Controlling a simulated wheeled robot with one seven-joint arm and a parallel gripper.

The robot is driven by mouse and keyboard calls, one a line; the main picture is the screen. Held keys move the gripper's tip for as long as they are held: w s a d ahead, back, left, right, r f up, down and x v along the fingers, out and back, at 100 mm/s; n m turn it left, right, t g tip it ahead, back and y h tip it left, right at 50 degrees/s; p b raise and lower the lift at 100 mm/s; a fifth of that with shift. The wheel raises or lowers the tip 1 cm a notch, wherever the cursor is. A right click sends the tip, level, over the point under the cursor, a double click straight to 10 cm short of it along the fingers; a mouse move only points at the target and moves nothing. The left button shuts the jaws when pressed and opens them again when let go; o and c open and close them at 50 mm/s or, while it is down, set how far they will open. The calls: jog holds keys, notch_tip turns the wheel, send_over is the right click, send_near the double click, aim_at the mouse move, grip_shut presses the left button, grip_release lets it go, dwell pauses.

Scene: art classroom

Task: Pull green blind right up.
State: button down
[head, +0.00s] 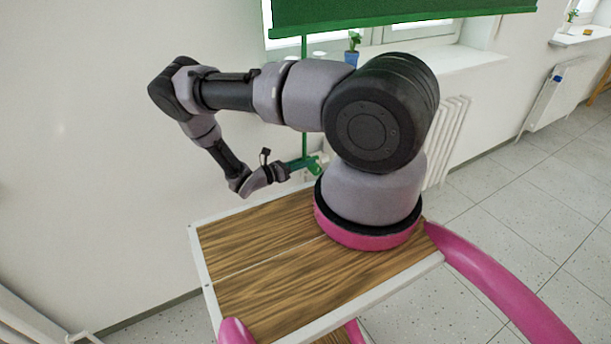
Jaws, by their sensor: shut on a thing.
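The green blind (400,10) hangs across the window at the top of the head view, its lower edge showing and its upper part out of frame. A thin green cord (304,142) runs down from it, passing behind my arm. My gripper (308,164) is at the cord's lower end, left of my arm's base, shut on the cord. Green parts around the fingertips are small, and I cannot tell finger from cord end there.
A potted plant in a blue pot (352,50) stands on the white window sill (462,62) below the blind. A white radiator (450,135) is beneath the sill. Bare wall (80,120) is to the left, and open tiled floor (530,200) to the right.

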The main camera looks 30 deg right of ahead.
aim_at(304, 146)
jog(key=r, duration=0.6)
jog(key=shift+w+a+r, duration=0.1)
jog(key=shift+w+r, duration=0.15)
jog(key=shift+r, duration=0.15)
jog(key=c, duration=0.8)
grip_release()
jog(key=shift+s, duration=0.1)
jog(key=shift+a+f, duration=0.1)
jog(key=a, duration=1)
jog(key=shift+s+a, duration=0.2)
jog(key=shift+a, duration=0.1)
